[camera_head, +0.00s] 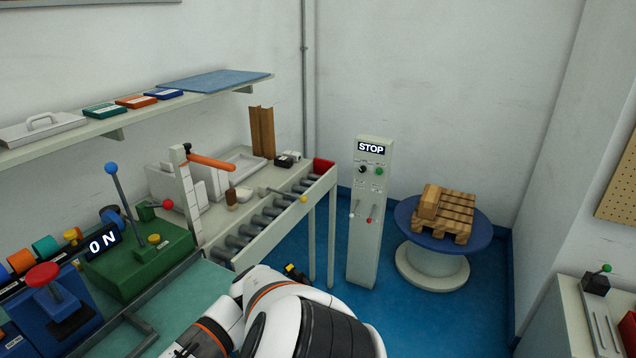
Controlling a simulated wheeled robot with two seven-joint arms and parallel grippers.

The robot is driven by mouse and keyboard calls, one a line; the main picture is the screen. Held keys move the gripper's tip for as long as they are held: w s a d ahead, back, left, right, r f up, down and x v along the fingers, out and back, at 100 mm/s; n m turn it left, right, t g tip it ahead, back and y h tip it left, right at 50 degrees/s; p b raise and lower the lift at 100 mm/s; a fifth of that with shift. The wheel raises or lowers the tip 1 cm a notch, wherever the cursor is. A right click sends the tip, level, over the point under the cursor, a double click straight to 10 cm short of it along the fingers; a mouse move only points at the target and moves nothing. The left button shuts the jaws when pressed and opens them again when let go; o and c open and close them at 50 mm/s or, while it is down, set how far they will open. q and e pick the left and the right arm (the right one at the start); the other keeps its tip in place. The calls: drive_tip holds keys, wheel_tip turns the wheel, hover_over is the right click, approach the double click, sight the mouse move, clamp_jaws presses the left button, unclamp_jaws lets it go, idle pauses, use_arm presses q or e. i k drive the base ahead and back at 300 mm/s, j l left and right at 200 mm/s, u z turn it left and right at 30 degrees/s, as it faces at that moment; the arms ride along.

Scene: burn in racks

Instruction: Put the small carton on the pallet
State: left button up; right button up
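The small carton (428,205) is a light brown box. It rests on the left part of the wooden pallet (459,217), with no gripper near it. The slatted pallet lies on a round blue-topped turntable with a pale base. One of my white and orange arms crosses the bottom middle of the head view, well left of and nearer than the pallet. Neither gripper can be made out. A small black and yellow piece shows just behind my arm, too small to identify.
A grey control post (370,215) marked STOP stands left of the turntable (480,238). A roller conveyor (262,217) and a green machine (150,262) marked ON are at left, under a shelf (150,112). A cabinet (575,315) stands at right. Blue floor is clear between.

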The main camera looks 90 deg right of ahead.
sight(459, 217)
drive_tip(key=l+z, duration=0.3)
drive_tip(key=z, duration=0.2)
drive_tip(key=l+z, duration=0.35)
drive_tip(key=z, duration=0.15)
drive_tip(key=l+z, duration=0.35)
drive_tip(key=z, duration=0.15)
drive_tip(key=i+l+z, duration=0.1)
drive_tip(key=l+z, duration=0.2)
drive_tip(key=z, duration=0.15)
drive_tip(key=i+l+z, duration=0.4)
drive_tip(key=i+l, duration=0.25)
drive_tip(key=l, duration=0.25)
drive_tip(key=i+l+z, duration=0.4)
drive_tip(key=i+l, duration=0.9)
drive_tip(key=i, duration=0.05)
